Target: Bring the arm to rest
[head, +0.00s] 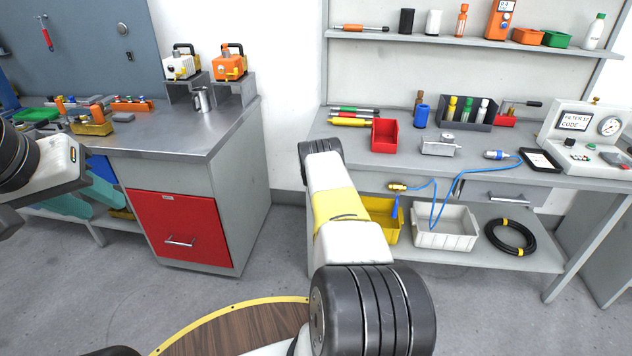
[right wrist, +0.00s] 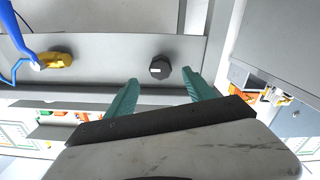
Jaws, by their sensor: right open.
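My right arm (head: 340,205) reaches forward in the head view, toward the front of the right bench. Its gripper is hidden there. In the right wrist view the right gripper (right wrist: 160,85) shows two teal fingers apart with nothing held between them. A dark, knob-like piece (right wrist: 160,67) shows beyond the gap, apparently not gripped. My left gripper (head: 100,205) is at the left edge of the head view, in front of the left bench. Its teal fingers are partly covered by my wrist, and their gap is unclear.
The right bench (head: 480,165) carries a red bin (head: 384,135), a tablet (head: 541,160) and a gauge box (head: 590,135). A blue hose (head: 447,200) hangs over its front edge. The left bench (head: 190,130) has a red drawer (head: 178,228). Grey floor (head: 285,255) lies open between the benches.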

